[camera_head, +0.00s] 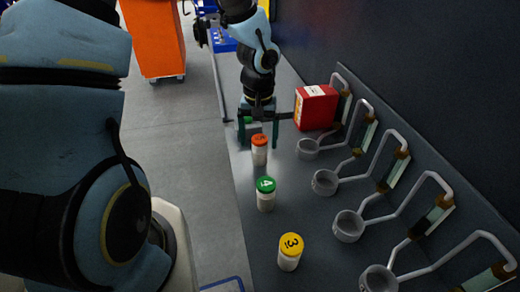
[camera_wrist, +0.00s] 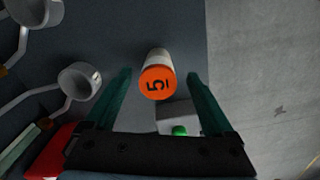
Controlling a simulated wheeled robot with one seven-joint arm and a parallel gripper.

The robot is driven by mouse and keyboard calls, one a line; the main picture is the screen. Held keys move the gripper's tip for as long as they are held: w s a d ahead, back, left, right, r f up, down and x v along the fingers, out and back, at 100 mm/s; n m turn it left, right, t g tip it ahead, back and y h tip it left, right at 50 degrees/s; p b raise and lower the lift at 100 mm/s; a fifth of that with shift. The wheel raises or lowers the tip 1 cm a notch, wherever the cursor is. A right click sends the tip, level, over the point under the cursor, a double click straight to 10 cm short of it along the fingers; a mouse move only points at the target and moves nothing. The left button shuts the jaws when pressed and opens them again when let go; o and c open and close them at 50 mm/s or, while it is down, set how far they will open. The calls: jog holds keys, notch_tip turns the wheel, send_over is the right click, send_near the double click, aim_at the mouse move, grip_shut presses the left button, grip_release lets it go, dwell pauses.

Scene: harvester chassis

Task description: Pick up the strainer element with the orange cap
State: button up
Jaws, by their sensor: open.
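The strainer element with the orange cap (camera_head: 260,142) is a white cylinder standing upright on the dark bench. In the wrist view its orange cap (camera_wrist: 157,83) is marked 5 and appears between my two teal fingers. My gripper (camera_head: 258,136) is open and empty, just behind and above the element in the head view. In the wrist view my gripper (camera_wrist: 160,76) has a finger on each side of the cap, with a gap on both sides. Whether the fingertips reach down to the cap's height is hard to tell.
A green-capped element (camera_head: 265,194) and a yellow-capped one (camera_head: 290,252) stand nearer. Grey cups (camera_head: 325,182) on bent pipes line the right, beside a red box (camera_head: 316,107). A grey block with something green (camera_wrist: 180,130) lies beneath my gripper. The bench edge is left.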

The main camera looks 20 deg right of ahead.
aim_at(260, 150)
notch_tip(260, 150, down, 4)
jog(key=shift+d+f, duration=0.1)
grip_shut()
dwell(0.8)
